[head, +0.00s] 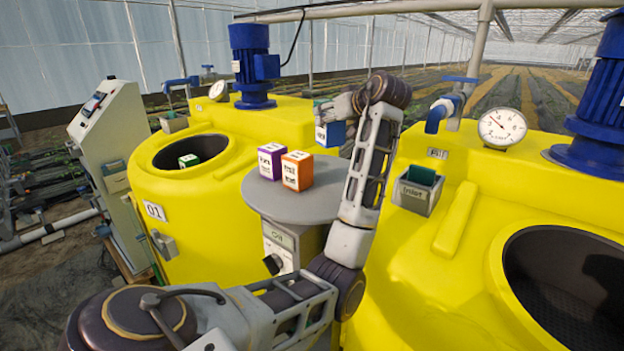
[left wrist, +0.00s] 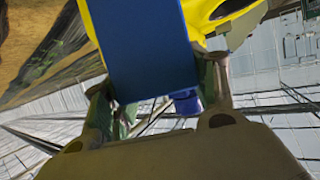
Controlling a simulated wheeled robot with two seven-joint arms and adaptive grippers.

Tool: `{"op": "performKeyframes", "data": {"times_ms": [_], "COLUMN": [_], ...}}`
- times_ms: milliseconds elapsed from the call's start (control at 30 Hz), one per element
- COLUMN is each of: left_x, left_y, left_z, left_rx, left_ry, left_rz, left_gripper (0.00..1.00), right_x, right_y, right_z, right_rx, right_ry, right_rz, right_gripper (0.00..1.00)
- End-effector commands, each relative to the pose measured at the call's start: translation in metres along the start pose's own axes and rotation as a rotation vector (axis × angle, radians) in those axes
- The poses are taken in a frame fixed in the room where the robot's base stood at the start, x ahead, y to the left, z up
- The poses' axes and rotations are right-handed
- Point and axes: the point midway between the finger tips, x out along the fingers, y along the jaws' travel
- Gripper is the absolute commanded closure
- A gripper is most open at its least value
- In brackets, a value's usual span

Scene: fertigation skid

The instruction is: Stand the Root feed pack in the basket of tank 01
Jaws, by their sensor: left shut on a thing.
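My left gripper (head: 335,115) is shut on a blue pack (head: 338,133), held in the air just beyond the grey round stand. The pack has a white label on one face, too small to read. In the left wrist view the blue pack (left wrist: 150,50) fills the space between the two fingers. Tank 01 (head: 200,205) is the yellow tank at left, with its number plate on the front. A small grey basket (head: 173,123) sits on its back left rim; its inside is hardly visible. The held pack is well to the right of this basket. My right gripper is not in view.
A purple pack (head: 271,160) and an orange pack (head: 297,171) stand on the round stand (head: 262,197). A green pack (head: 188,160) shows in tank 01's opening. The right tank has a basket (head: 414,196) holding something dark green. A blue motor (head: 252,65) rises behind tank 01's opening.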

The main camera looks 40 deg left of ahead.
Motion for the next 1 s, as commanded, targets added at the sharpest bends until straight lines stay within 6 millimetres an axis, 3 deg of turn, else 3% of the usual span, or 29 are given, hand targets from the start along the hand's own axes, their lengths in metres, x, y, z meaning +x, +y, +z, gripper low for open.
{"op": "performKeyframes", "data": {"times_ms": [433,1000], "left_x": [0.002,0.021], "left_y": [0.0,0.0], "left_z": [0.005,0.051], "left_rx": [-0.001,0.0], "left_ry": [0.001,0.001], "left_rz": [0.0,0.0], "left_gripper": [0.78,0.78], "right_x": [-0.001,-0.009], "right_y": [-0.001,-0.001], "right_z": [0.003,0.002], "right_rx": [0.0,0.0], "right_ry": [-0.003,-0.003], "right_rz": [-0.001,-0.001], "right_gripper": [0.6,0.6]}}
